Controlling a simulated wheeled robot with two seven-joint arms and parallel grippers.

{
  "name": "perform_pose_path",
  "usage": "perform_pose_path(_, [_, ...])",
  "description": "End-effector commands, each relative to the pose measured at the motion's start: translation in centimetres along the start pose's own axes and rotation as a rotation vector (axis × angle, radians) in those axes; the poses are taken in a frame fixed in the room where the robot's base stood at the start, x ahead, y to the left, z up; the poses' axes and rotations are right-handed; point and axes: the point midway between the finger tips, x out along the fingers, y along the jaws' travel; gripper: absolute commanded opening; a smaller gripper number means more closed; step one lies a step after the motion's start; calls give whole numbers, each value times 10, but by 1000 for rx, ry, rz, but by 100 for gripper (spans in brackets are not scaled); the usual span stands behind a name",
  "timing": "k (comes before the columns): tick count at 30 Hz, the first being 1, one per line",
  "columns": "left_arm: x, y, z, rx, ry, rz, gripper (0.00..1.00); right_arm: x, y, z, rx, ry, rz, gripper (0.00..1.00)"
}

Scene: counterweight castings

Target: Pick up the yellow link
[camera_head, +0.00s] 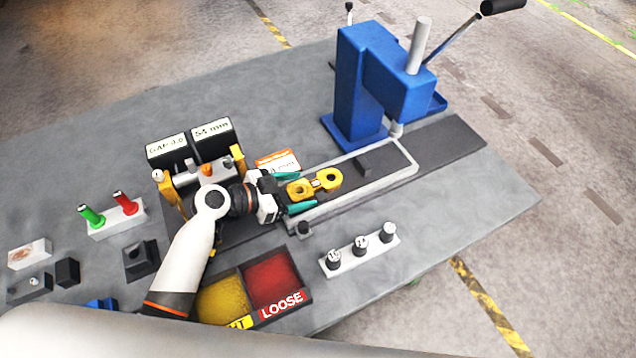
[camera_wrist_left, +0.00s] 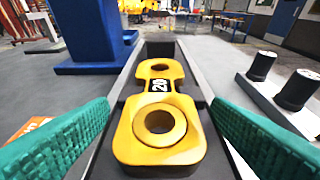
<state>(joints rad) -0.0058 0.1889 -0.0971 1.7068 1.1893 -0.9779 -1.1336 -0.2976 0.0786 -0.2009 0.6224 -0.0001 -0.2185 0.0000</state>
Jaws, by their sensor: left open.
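The yellow link (camera_head: 314,185) is a flat piece with two round holes and a black label in its middle. It lies lengthwise in a grey channel fixture (camera_head: 348,187). In the left wrist view the link (camera_wrist_left: 158,122) fills the middle, its larger end nearest me. My left gripper (camera_head: 300,193) is open, with green fingers at the link's near end. In the wrist view one finger shows on each side of the link, with gaps between, not visibly touching it. My right gripper is out of view.
A blue press (camera_head: 362,85) stands at the channel's far end. Black pegs in a light holder (camera_head: 360,250) stand on the right. A red and yellow sorting tray (camera_head: 306,293) lies near the front. Black labelled blocks (camera_head: 212,138) stand behind my left wrist.

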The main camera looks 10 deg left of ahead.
Motion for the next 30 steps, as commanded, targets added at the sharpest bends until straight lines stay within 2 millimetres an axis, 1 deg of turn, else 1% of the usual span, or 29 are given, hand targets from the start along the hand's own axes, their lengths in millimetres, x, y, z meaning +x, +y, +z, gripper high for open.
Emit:
perform_pose_path(3, [2, 0, 0, 0, 0, 0, 73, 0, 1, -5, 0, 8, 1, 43])
perform_pose_path(6, [1, 0, 0, 0, 0, 0, 73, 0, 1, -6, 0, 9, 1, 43])
perform_pose_path(7, [1, 0, 0, 0, 0, 0, 69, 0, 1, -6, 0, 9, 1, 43])
perform_pose_path(17, [1, 0, 0, 0, 0, 0, 15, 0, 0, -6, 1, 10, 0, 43])
perform_pose_path(18, [1, 0, 0, 0, 0, 0, 9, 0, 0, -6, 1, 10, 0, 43])
perform_pose_path(20, [1, 0, 0, 0, 0, 0, 0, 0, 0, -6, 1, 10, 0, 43])
perform_pose_path(30, [0, 1, 4, 2, -4, 2, 0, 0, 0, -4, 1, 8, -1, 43])
